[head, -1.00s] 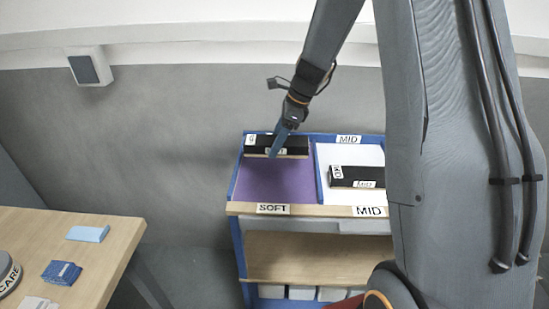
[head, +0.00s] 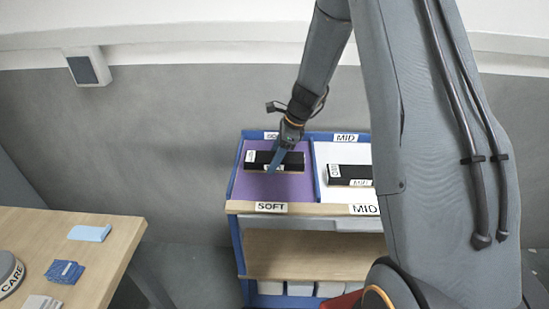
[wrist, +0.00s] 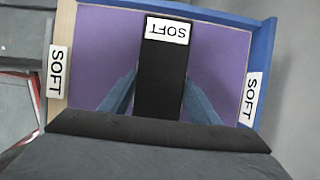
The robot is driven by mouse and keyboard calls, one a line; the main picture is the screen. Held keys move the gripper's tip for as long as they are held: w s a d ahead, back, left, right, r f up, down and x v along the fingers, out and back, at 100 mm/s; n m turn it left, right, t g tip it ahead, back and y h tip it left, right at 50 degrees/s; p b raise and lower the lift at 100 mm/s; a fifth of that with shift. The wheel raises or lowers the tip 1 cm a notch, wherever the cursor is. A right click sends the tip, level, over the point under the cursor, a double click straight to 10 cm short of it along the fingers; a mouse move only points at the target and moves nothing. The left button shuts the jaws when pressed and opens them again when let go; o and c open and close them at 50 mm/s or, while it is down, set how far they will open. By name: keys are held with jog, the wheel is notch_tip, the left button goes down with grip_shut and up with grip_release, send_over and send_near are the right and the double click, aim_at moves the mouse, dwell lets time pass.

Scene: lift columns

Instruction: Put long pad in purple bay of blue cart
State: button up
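The long pad (head: 289,166) is a black bar with a white SOFT label that reads in the wrist view. It is over the middle of the purple bay (head: 245,191), lying roughly left to right in the head view. My gripper (head: 272,169) has its blue fingers on either side of the pad, the tips against its long sides in the wrist view (wrist: 160,80). Whether the pad rests on the bay floor is hard to tell. The purple bay is the left bay of the blue cart (head: 239,240), with SOFT labels at front and back.
A white bay (head: 355,197) marked MID is on the right and holds another black bar (head: 345,172). A blue divider separates the bays. A wooden table (head: 110,255) at left holds a light blue block (head: 90,233) and blue packets (head: 65,271).

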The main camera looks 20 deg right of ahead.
jog(key=o, duration=0.3)
jog(key=shift+r, duration=0.1)
jog(key=b+v, duration=0.2)
jog(key=v, duration=0.8)
jog(key=shift+d+r+b, duration=0.1)
jog(key=shift+r+b, duration=0.1)
jog(key=shift+b, duration=0.1)
jog(key=s+a+n+h, duration=0.1)
jog(key=s+n, duration=0.6)
jog(key=s, duration=0.1)
jog(key=s+a+f+n+h, duration=0.1)
jog(key=s+n+h, duration=0.1)
jog(key=s+n, duration=0.5)
jog(key=s+a+f+n+h, duration=0.1)
jog(key=s+a+n, duration=0.1)
jog(key=s+n, duration=0.5)
jog(key=shift+s+f+n, duration=0.1)
jog(key=shift+s+n, duration=0.05)
jog(key=shift+s, duration=0.45)
jog(key=shift+s+f+n, duration=0.15)
jog(key=shift+s, duration=0.45)
